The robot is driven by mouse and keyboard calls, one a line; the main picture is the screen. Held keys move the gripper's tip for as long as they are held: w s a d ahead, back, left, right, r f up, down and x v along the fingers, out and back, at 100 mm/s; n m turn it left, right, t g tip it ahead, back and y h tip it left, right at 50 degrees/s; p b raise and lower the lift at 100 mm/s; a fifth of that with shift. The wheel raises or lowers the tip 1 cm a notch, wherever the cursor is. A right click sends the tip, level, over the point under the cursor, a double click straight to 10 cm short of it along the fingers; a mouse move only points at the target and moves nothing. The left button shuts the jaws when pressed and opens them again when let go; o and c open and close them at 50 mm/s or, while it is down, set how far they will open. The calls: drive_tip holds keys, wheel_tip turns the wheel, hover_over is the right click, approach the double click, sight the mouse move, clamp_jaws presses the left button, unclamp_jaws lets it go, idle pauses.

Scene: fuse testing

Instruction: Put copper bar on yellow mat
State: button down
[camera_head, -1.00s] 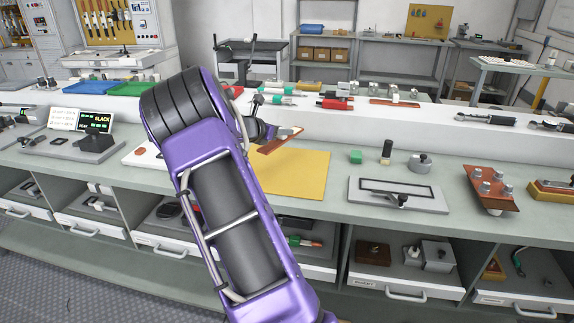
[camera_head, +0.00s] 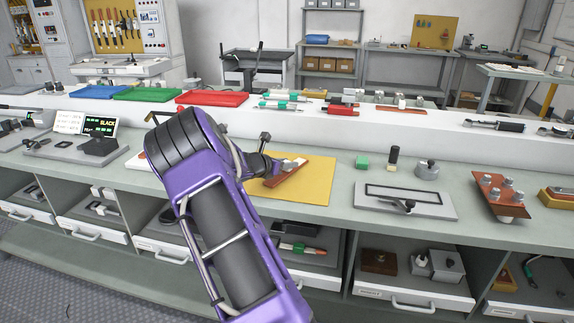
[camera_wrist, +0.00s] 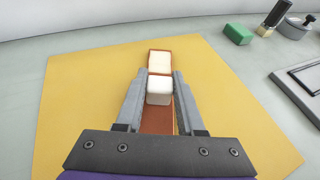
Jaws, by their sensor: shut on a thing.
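The copper bar (camera_head: 287,176) is a flat reddish-brown strip over the yellow mat (camera_head: 315,190). In the wrist view the bar (camera_wrist: 158,121) runs lengthwise between the two grey fingers of my gripper (camera_wrist: 159,80), which is shut on it. A white block (camera_wrist: 159,90) and a paler cream patch or block (camera_wrist: 159,61) sit along its top. The bar lies within the outline of the mat (camera_wrist: 80,110). I cannot tell whether its underside touches the mat. In the head view my purple arm hides the mat's left part.
A green block (camera_head: 362,162), a small dark-topped cylinder (camera_head: 393,158) and a round grey weight (camera_head: 427,170) stand right of the mat. A grey framed plate (camera_head: 405,198) and a copper piece with several studs (camera_head: 499,193) lie further right. A raised white shelf runs behind.

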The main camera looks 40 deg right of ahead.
drive_tip(key=c, duration=0.5)
unclamp_jaws()
drive_tip(key=shift+a+r, duration=0.15)
drive_tip(key=shift+a, duration=0.05)
drive_tip(key=p+v, duration=0.1)
drive_tip(key=v, duration=1)
drive_tip(key=shift+s+a+r, duration=0.1)
drive_tip(key=shift+s+a, duration=0.05)
drive_tip(key=shift+a, duration=0.15)
